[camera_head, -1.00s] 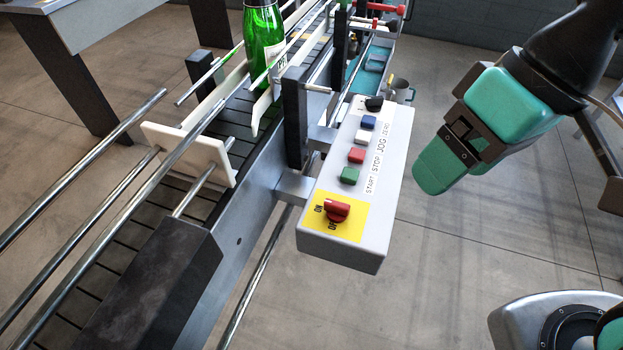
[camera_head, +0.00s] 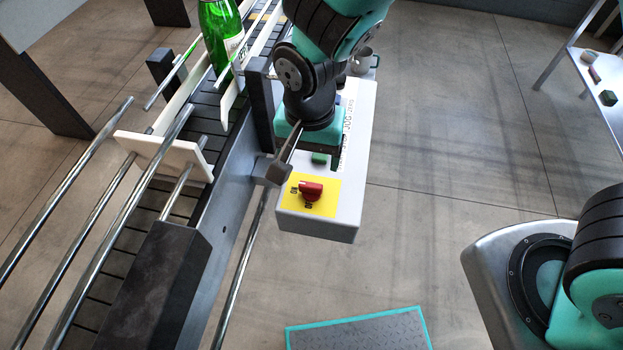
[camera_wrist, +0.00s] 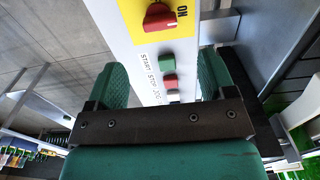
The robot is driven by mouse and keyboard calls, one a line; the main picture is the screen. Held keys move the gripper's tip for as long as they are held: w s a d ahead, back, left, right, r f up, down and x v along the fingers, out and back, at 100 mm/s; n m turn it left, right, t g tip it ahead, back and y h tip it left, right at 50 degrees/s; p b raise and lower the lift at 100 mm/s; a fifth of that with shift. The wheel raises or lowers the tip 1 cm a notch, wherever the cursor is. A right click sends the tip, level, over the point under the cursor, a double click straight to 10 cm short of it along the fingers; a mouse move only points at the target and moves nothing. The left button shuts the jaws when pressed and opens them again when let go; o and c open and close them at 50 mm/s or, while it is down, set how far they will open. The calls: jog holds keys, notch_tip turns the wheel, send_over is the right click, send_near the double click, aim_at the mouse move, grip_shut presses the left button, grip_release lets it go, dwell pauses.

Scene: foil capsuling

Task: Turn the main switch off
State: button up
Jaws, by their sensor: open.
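The main switch is a red knob (camera_head: 311,190) on a yellow plate (camera_head: 328,204) at the near end of the grey control box (camera_head: 340,228). Its grip appears to lie along the line towards the ON label. The knob also shows at the top of the wrist view (camera_wrist: 160,17). My gripper (camera_head: 316,150) is over the button part of the box, just beyond the knob, with its tips partly hidden by my arm. In the wrist view its two teal fingers (camera_wrist: 160,82) are apart, with nothing between them but the panel behind. The gripper is not touching the knob.
A green button (camera_wrist: 166,61) and a red button (camera_wrist: 169,80) sit near the fingers. The conveyor with rails (camera_head: 140,215) and a green bottle (camera_head: 220,38) lies left of the box. Floor right of the box is open. A teal-edged mat (camera_head: 360,332) lies in front.

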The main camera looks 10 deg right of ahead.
aim_at(311, 185)
notch_tip(311, 185, down, 10)
jog(key=shift+r+p, duration=0.25)
jog(key=shift+p, duration=0.15)
jog(key=c, duration=0.9)
